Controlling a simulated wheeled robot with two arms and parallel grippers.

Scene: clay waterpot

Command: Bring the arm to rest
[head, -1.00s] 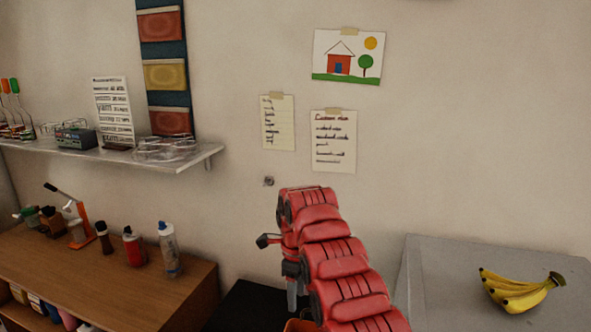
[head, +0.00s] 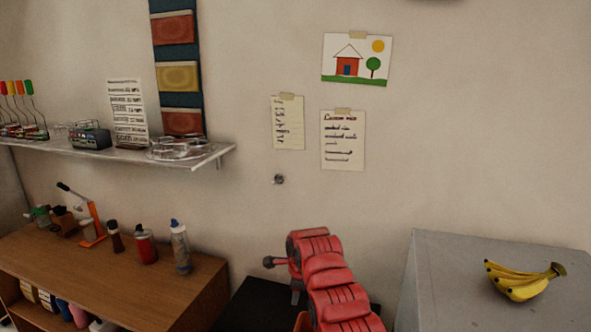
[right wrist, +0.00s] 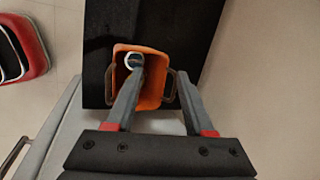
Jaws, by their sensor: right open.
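My right arm, red and segmented, rises at the bottom middle of the head view. In the right wrist view my right gripper (right wrist: 160,78) is open, with its two grey fingers spread over an orange container (right wrist: 152,98). A round white-rimmed item with a dark blue top (right wrist: 134,61) shows in or over the container, beside the left fingertip; I cannot tell if they touch. The container stands on a black surface (right wrist: 185,25). My left gripper is not in view.
A wooden cabinet (head: 130,290) with bottles (head: 180,247) and a lever tool (head: 90,222) stands at left, under a wall shelf (head: 190,160). Bananas (head: 522,281) lie on a grey box-like surface (head: 450,270) at right.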

